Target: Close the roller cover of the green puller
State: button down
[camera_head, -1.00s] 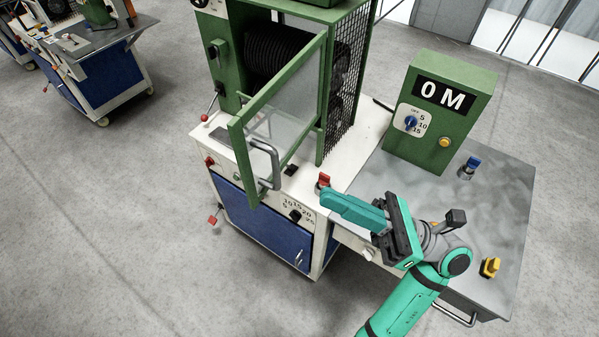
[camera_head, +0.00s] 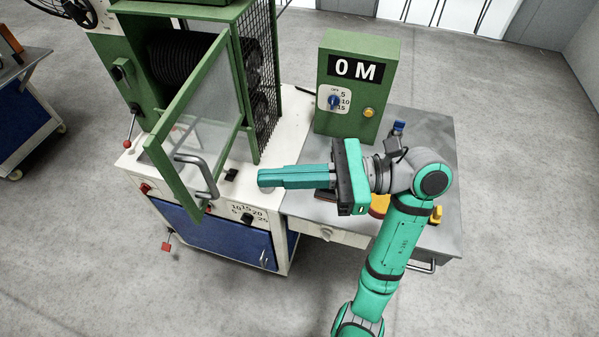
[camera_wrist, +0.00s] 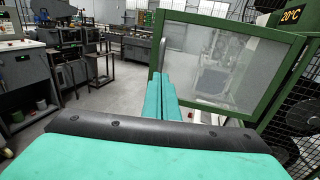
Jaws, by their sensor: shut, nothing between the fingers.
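The green puller (camera_head: 190,55) stands at upper left on a white base. Its roller cover (camera_head: 190,125), a green frame with a clear pane and a grey handle (camera_head: 197,172), is swung open towards the front left. Dark rollers (camera_head: 180,60) show behind it. My gripper (camera_head: 262,178) is shut and empty, pointing left, to the right of the cover's handle and apart from it in the head view. In the wrist view the closed fingers (camera_wrist: 161,95) point at the cover (camera_wrist: 225,65), overlapping its left lower part; contact cannot be told.
A green control box (camera_head: 355,88) reading "0 M" stands on the grey table (camera_head: 435,150) at right. Black switches (camera_head: 231,174) and a red knob (camera_head: 145,188) sit on the white base. A mesh guard (camera_head: 262,85) stands right of the rollers. Open floor lies in front.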

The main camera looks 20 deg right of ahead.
jog(key=x, duration=0.7)
jog(key=shift+a, duration=0.2)
jog(key=shift+w, duration=0.1)
